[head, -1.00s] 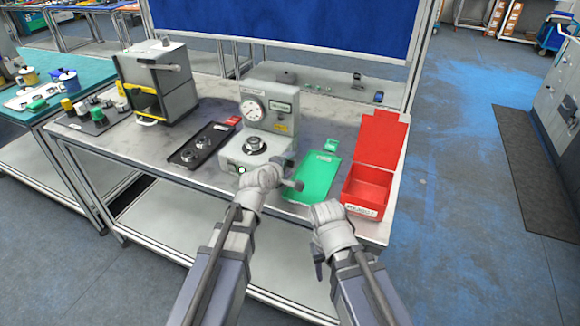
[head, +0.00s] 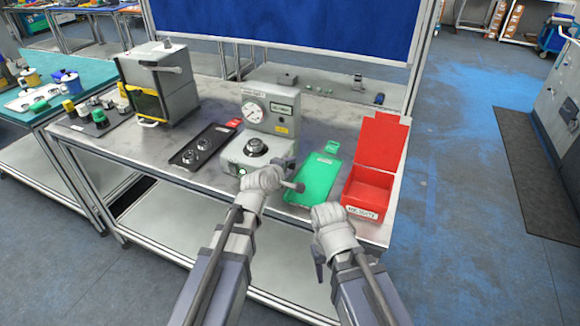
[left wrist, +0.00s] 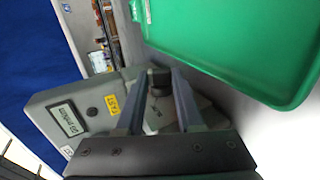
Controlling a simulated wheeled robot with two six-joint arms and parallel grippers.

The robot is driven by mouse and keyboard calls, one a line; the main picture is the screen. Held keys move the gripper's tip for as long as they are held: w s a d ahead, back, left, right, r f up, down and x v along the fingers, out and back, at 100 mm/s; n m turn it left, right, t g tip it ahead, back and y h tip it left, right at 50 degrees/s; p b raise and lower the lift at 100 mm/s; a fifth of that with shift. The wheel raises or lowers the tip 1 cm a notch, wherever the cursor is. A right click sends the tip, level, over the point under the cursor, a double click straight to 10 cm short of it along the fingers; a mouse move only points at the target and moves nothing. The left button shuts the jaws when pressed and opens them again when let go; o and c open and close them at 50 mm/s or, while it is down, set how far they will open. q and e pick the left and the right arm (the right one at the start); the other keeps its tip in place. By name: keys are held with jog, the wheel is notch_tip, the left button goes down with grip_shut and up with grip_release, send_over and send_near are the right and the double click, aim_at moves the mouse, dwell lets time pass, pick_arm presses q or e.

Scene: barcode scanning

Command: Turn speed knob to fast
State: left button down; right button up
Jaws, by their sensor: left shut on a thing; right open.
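The grey test machine (head: 268,110) stands on the bench with a round gauge on its upright and a black dial (head: 256,147) on its base. In the left wrist view the machine (left wrist: 75,112) appears sideways, with a yellow label (left wrist: 112,104) that seems to read FAST. My left gripper (head: 296,186) is at the front right of the machine's base. The knob's pointer position cannot be made out. My right gripper (head: 332,212) is open, in front of the green tray; its fingertips are hard to see.
A green tray (head: 312,184) lies right of the machine and also shows in the left wrist view (left wrist: 240,45). A red open box (head: 368,198) stands at the bench's right end. A black tray (head: 186,158) with round parts lies left of the machine.

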pick_arm(q)
jog(key=g+p, duration=0.1)
jog(key=p, duration=0.1)
jog(key=r+g+p, duration=0.1)
jog(key=p, duration=0.2)
jog(key=shift+w+d+r+y, duration=0.1)
jog(key=shift+w+y, duration=0.15)
jog(key=shift+y, duration=0.15)
jog(key=shift+f+g+p, duration=0.2)
jog(key=shift+g+p, duration=0.5)
jog(key=shift+g, duration=0.1)
jog(key=shift+f, duration=0.1)
jog(key=shift+s, duration=0.1)
jog(key=c, duration=0.5)
grip_release()
jog(key=shift+c, duration=0.2)
